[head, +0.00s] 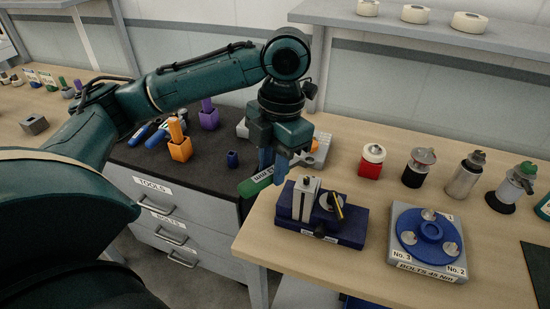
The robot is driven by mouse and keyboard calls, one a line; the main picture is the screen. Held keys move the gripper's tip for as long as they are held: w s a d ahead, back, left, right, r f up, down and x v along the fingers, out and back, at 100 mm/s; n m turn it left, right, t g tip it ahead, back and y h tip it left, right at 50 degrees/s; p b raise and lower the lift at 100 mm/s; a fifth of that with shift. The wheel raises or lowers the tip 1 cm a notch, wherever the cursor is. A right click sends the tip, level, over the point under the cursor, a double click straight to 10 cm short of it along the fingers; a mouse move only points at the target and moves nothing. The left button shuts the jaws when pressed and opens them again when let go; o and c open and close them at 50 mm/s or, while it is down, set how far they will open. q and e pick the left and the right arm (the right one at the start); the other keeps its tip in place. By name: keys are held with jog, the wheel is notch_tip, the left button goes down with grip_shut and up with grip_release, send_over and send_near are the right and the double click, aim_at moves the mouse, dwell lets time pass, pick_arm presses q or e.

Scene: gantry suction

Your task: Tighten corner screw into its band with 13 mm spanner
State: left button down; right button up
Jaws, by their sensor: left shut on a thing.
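My left gripper (273,166) points down over the right edge of the dark tool cabinet top. It is shut on a green-handled spanner (255,184) whose label reads "mm"; the first figures are hard to read. To the right, a grey block (428,271) labelled "BOLTS 45 Nm" carries a blue round flange (427,236) with silver bolt heads marked by numbers. A dark blue fixture (345,236) with a metal upright and a round dial stands nearer the gripper. I cannot tell which screw is the corner screw. My right gripper is not in view.
A red-bodied jar (371,162) and several metal-topped bottles stand behind the fixtures on the wooden bench (290,258). Orange (180,148) and purple (208,116) tool holders stand on the cabinet (150,160). A shelf (430,35) overhangs at the back right. The bench's front left corner is clear.

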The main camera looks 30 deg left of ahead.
pick_arm(q)
jog(key=shift+f+b, duration=0.7)
jog(key=shift+f, duration=1.35)
jog(key=shift+r+p, duration=0.15)
jog(key=shift+p, duration=0.45)
jog(key=shift+p, duration=0.3)
jog(key=shift+f+b, duration=0.4)
jog(key=shift+f, duration=0.55)
jog(key=shift+f, duration=0.1)
